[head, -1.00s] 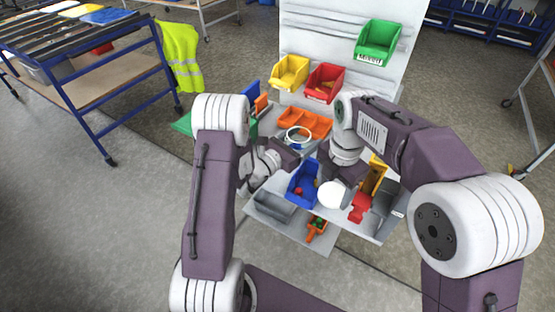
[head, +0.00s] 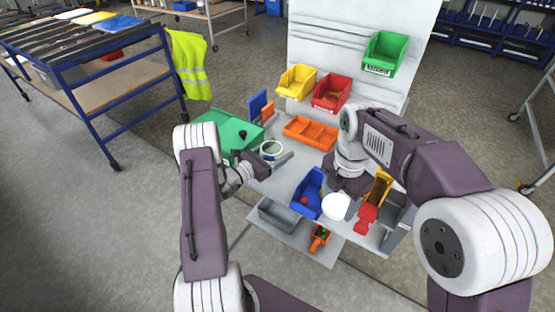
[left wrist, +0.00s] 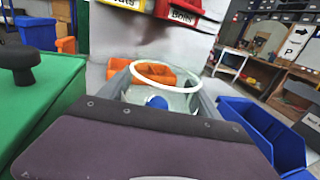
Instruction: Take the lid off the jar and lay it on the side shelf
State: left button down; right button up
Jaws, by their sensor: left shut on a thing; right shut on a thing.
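The open jar (head: 271,150) is clear with a pale round rim. My left gripper (head: 268,157) is shut on it, with a finger on each side; in the left wrist view the jar (left wrist: 153,73) stands between the grey fingers and something blue shows inside. The lid (head: 336,206) is a white disc, apart from the jar, right of a blue bin. My right gripper (head: 347,199) is shut on the lid; its fingers are partly hidden by its own wrist. I cannot tell for sure which surface is the side shelf.
A blue bin (head: 307,196), a red object (head: 367,218) and a yellow bin (head: 378,190) flank the lid. An orange divided tray (head: 311,132) lies behind the jar. A green box (head: 228,134) with a black knob is at left. A grey tray (head: 282,217) sits lower in front.

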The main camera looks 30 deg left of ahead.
pick_arm(q)
jog(key=shift+f, duration=2)
jog(key=shift+b, duration=0.3)
jog(key=shift+c, duration=0.6)
grip_release()
jog(key=shift+f, duration=0.15)
jog(key=shift+s+a, duration=0.1)
jog(key=shift+s, duration=0.15)
jog(key=v, duration=1.1)
jog(key=shift+s, duration=0.25)
